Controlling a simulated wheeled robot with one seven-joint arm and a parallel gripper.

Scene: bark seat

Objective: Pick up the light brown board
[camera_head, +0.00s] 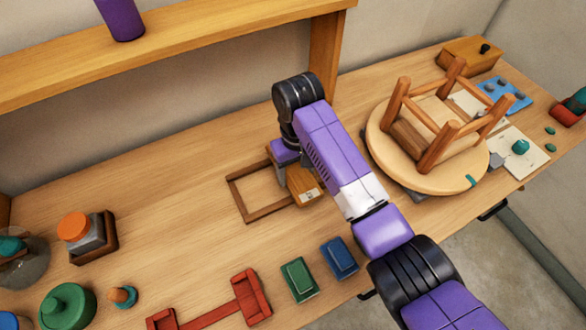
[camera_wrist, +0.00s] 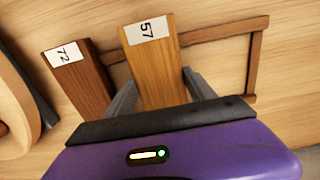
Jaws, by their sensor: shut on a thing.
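The light brown board (camera_wrist: 155,80) carries a white label reading 57 and stands between the two fingers of my gripper (camera_wrist: 160,92) in the wrist view. The fingers are shut on its sides. In the head view the board (camera_head: 297,178) shows beside my wrist, partly covered by my arm. A darker brown board (camera_wrist: 84,82) labelled 72 stands just left of it in the wrist view, apart from it. I cannot tell whether the held board touches the table.
A thin wooden frame (camera_head: 238,199) lies on the table beside the board. An upturned round stool (camera_head: 447,184) is to the right. Green (camera_head: 299,279) and blue (camera_head: 339,258) blocks and a red piece (camera_head: 250,296) lie near the front edge. A shelf (camera_head: 200,45) spans the back. The left middle is clear.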

